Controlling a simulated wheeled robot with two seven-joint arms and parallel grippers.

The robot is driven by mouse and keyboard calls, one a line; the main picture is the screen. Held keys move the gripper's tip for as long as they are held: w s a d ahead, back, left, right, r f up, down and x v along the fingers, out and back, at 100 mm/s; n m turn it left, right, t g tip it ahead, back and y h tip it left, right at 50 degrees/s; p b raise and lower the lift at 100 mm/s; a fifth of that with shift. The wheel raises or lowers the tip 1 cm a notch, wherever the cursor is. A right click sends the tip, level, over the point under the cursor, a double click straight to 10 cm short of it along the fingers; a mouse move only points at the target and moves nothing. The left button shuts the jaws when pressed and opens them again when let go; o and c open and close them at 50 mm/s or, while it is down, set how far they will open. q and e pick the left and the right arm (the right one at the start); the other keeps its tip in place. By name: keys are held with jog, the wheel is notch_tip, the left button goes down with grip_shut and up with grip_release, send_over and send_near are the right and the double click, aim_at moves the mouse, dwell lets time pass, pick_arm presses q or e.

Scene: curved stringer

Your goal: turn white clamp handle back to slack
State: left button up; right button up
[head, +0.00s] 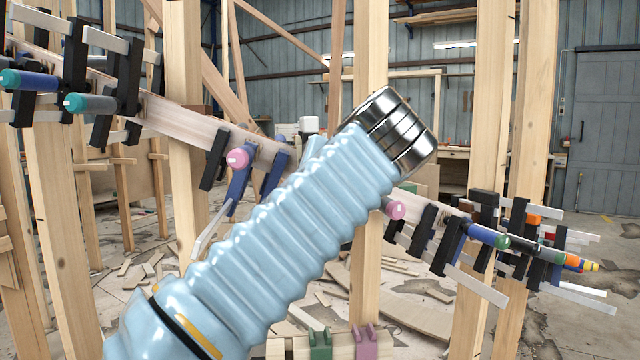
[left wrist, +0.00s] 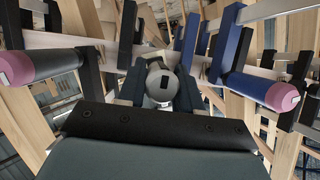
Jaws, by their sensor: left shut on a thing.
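A pale round handle end (left wrist: 161,88), which looks like the white clamp handle, sits in the middle of the left wrist view. My left gripper (left wrist: 158,78) is shut on it, one dark finger on each side. How far the handle is turned cannot be told. In the head view my light blue left arm (head: 290,220) with its chrome end crosses the middle and hides the gripper and the held handle. My right gripper is not in view.
The curved wooden stringer (head: 180,127) runs across between upright posts, with several clamps along it. Pink-ended clamp handles stand on the left (left wrist: 40,66) and right (left wrist: 262,90) of my gripper, with bars close by. Wood scraps litter the floor.

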pick_arm(q)
jog(key=shift+n+h, duration=0.3)
jog(key=shift+n, duration=0.2)
dwell(0.3)
jog(key=o, duration=1)
jog(key=v, duration=1.3)
jog(key=shift+s+r, duration=0.15)
jog(key=shift+s, duration=0.2)
